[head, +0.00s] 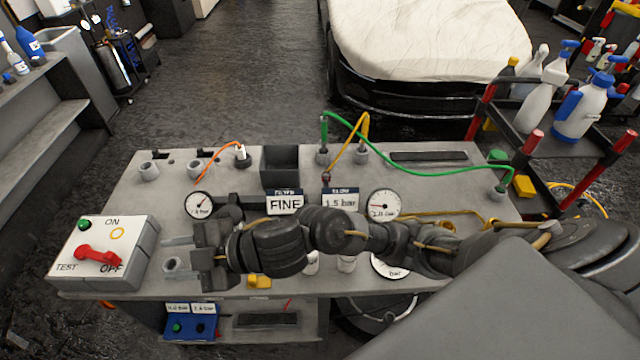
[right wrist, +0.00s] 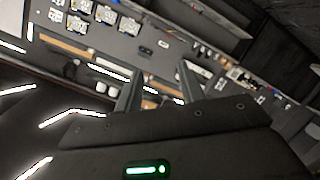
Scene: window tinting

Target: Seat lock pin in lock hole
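My right gripper (head: 178,263) reaches left across the front of the grey bench (head: 125,205), with its fingers apart. A grey ring-shaped socket (head: 172,265) shows between the fingers, but I cannot tell the height between them. In the right wrist view the two fingers (right wrist: 158,90) are apart with nothing held between them. A white-topped plug (head: 241,153) on an orange cord stands in a socket at the back left of the bench. Two empty-looking ring sockets (head: 149,171) are to its left. I cannot tell which part is the lock pin or lock hole. My left gripper is out of view.
A switch box (head: 138,262) with a red handle (head: 98,257) stands at the bench's left end.

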